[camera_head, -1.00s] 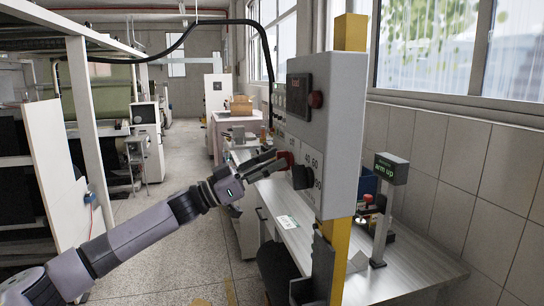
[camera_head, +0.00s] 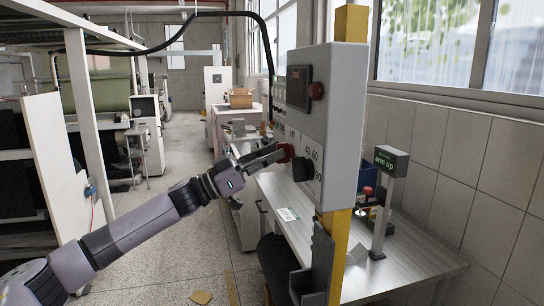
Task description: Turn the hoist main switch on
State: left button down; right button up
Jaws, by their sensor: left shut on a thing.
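A grey control box (camera_head: 341,110) is mounted on a yellow post. My right gripper is not in view.
A metal worktable (camera_head: 350,262) runs behind the post, with a small sign reading "arm up" (camera_head: 391,161) on a stand.

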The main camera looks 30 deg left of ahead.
pick_arm(q)
jog(key=shift+m+g, duration=0.4)
jog(key=shift+m, duration=0.1)
jog(key=m+g+p, duration=0.1)
jog(key=m+g, duration=0.1)
jog(key=m, duration=0.5)
jog(key=m+g+h+p, duration=0.1)
jog(key=m+g, duration=0.2)
jog(key=m, duration=0.4)
jog(key=m+g+p, duration=0.1)
jog(key=m+g, duration=0.2)
jog(key=m, duration=0.4)
jog(key=shift+m, duration=0.3)
jog(key=shift+g, duration=0.3)
jog(key=c, duration=1.7)
grip_release()
jog(key=shift+r, duration=0.1)
jog(key=shift+a, duration=0.1)
jog(key=v, duration=1.2)
jog(key=shift+f, duration=0.25)
